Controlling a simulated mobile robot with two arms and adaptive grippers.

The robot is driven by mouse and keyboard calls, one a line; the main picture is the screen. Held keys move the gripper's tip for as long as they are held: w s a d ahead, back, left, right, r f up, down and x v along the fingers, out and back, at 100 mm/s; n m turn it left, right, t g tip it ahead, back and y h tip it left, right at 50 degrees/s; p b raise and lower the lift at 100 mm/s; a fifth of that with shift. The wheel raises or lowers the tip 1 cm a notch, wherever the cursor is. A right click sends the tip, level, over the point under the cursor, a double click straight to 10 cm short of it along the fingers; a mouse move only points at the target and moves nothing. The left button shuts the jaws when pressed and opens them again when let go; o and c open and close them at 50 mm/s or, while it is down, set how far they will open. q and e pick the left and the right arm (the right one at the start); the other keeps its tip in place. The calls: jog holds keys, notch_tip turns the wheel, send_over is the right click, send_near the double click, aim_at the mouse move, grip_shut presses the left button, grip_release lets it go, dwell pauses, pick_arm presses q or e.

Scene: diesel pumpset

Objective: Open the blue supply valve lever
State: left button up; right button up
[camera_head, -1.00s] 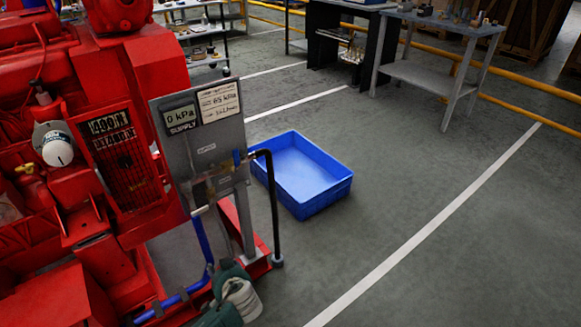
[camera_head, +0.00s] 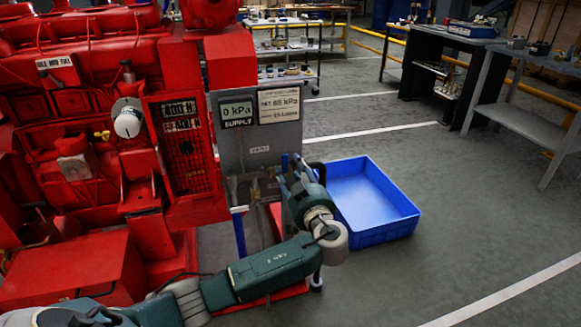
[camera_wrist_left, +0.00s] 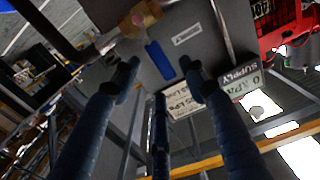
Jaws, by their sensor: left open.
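The blue supply valve lever (camera_wrist_left: 160,60) shows in the left wrist view, beside a brass valve body (camera_wrist_left: 140,18) on a grey panel. My left gripper (camera_head: 289,172) is open in front of the right part of that panel (camera_head: 258,158) in the head view. In the wrist view its dark fingers spread to both sides of the lever, with a third finger below it. I cannot tell how far the fingertips are from the lever. In the head view the gripper hides the lever. The supply display (camera_head: 237,114) reads 0 kPa. My right gripper is not in view.
The red diesel engine (camera_head: 85,125) fills the left side. A blue crate (camera_head: 380,233) lies on the floor right of the panel. Workbenches (camera_head: 535,118) and a yellow rail stand farther back. The floor at the right is clear.

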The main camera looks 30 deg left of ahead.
aim_at(284, 167)
pick_arm(q)
jog(key=shift+x, duration=1.3)
grip_shut()
jog(key=shift+a+f, duration=0.1)
